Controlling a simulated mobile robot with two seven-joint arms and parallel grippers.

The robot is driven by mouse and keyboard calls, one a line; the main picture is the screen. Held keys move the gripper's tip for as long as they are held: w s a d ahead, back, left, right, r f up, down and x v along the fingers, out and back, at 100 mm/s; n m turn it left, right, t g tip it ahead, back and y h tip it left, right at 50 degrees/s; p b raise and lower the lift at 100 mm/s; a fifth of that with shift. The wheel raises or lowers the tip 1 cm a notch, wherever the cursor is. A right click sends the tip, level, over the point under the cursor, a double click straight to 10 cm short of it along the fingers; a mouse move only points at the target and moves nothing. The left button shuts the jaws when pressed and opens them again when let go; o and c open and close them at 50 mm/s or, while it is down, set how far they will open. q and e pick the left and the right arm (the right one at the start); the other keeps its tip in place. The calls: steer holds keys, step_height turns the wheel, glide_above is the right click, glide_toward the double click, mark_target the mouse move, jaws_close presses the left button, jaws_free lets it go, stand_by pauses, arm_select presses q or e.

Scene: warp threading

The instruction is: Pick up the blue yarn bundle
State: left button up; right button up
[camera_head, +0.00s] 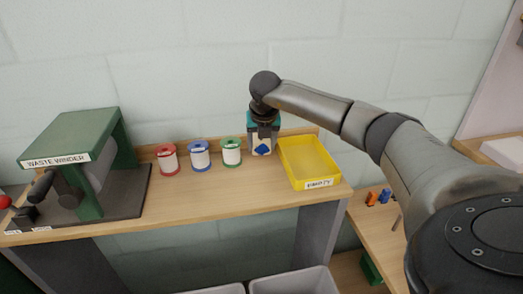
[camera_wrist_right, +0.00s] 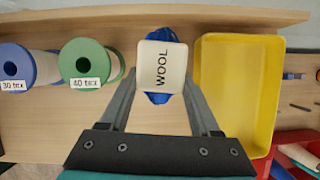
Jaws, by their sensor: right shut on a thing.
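The blue yarn bundle (camera_wrist_right: 158,97) shows as blue edges around a white piece marked "WOOL" (camera_wrist_right: 162,66) in the right wrist view. My left gripper is not in view.
Red (camera_head: 167,158), blue (camera_head: 199,156) and green (camera_head: 231,152) spools stand to the left. A green waste winder (camera_head: 75,140) stands at the far left. The wooden shelf (camera_head: 220,190) is clear in front.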

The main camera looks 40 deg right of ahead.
mark_target(261, 141)
step_height(261, 141, up, 9)
steer(key=shift+r+p, duration=0.15)
steer(key=shift+p, duration=0.6)
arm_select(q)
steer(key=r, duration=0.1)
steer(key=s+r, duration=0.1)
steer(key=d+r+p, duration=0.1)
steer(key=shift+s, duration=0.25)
arm_select(e)
step_height(261, 141, up, 7)
steer(key=shift+r, duration=0.2)
